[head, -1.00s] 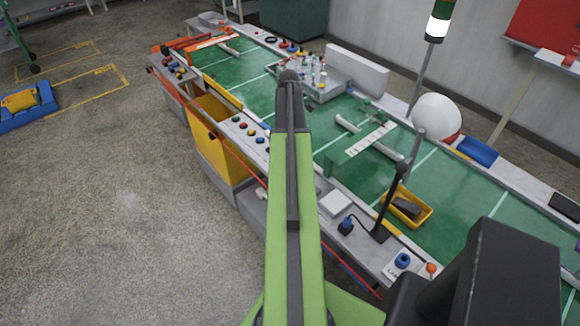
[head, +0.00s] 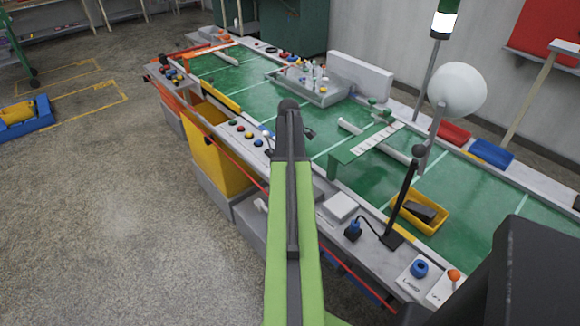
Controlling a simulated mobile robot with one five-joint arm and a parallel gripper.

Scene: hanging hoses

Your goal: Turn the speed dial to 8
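A blue round knob (head: 419,268) stands on a white plate marked "LAMP" at the near right edge of the bench. An orange knob (head: 453,275) is on a plate beside it, its label partly cut off. I cannot make out a speed dial or any number scale. My arm, with green sides, reaches up the middle of the head view and hides part of the bench's near edge. A small dark part (head: 308,132) beside its far end may be my gripper; its fingers cannot be made out. I see no contact with either knob.
The green-topped bench (head: 228,75) runs from far left to near right. Coloured buttons (head: 248,135) line its near edge. A desk lamp with a white globe (head: 457,90) and a yellow tray (head: 437,228) stand at right. The floor (head: 110,190) at left is open.

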